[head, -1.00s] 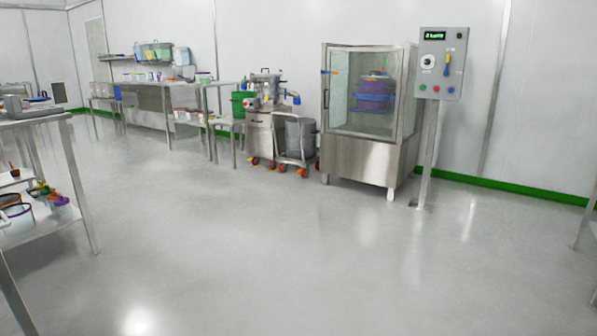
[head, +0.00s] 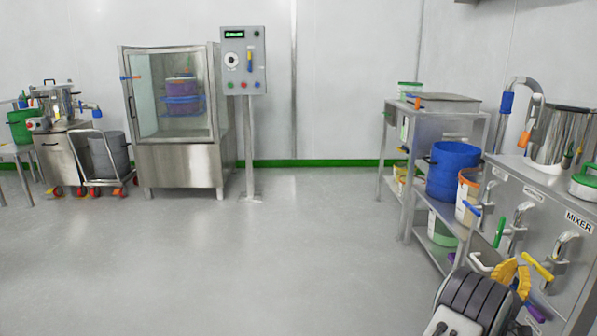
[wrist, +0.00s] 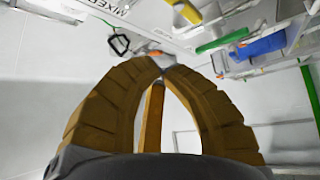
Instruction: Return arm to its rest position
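My gripper (head: 512,280) is at the lower right of the head view, with yellow fingers, in front of the metal cabinet labelled MIXER (head: 545,235). My dark arm segment shows beside it. In the wrist view, the ribbed yellow fingers (wrist: 164,68) curve together and their tips meet, with a third finger between them. I see nothing clearly held in them; small grey and orange parts show just beyond the tips.
A steel pot (head: 558,137) stands on the cabinet. A shelf table with a blue bucket (head: 453,172) is beside it. A glass-door cabinet (head: 180,163), a control panel on a post (head: 244,60) and a cart (head: 108,180) stand along the back wall. The middle floor is clear.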

